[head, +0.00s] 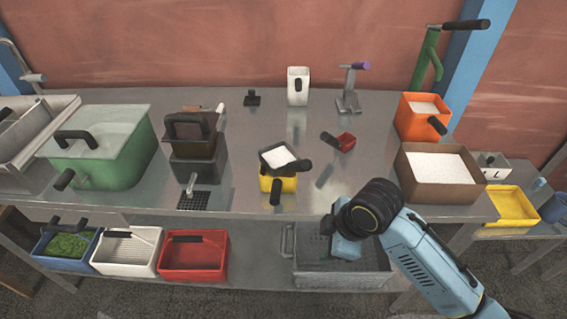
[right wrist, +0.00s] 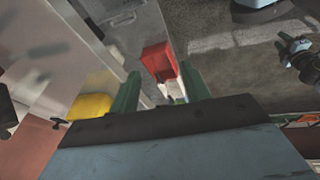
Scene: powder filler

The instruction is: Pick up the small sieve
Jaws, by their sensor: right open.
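A small dark, black-handled pan (head: 278,157) filled with white powder rests tilted on a yellow container (head: 283,181) at mid-table. A small red, black-handled scoop-like piece (head: 346,141) lies behind and right of it. I cannot tell which is the small sieve, as no mesh shows. My right gripper (head: 327,226) is at the front table edge, right of the yellow container and apart from it. In the right wrist view its green fingers (right wrist: 160,88) are spread and hold nothing. The yellow container (right wrist: 88,106) shows left of them.
A green tub (head: 110,150) and stacked dark boxes (head: 198,165) stand left. A powder-filled brown box (head: 440,190) and orange bin (head: 410,125) stand right. Below are a red bin (head: 195,257), also in the right wrist view (right wrist: 158,60), and a grey crate (head: 350,280).

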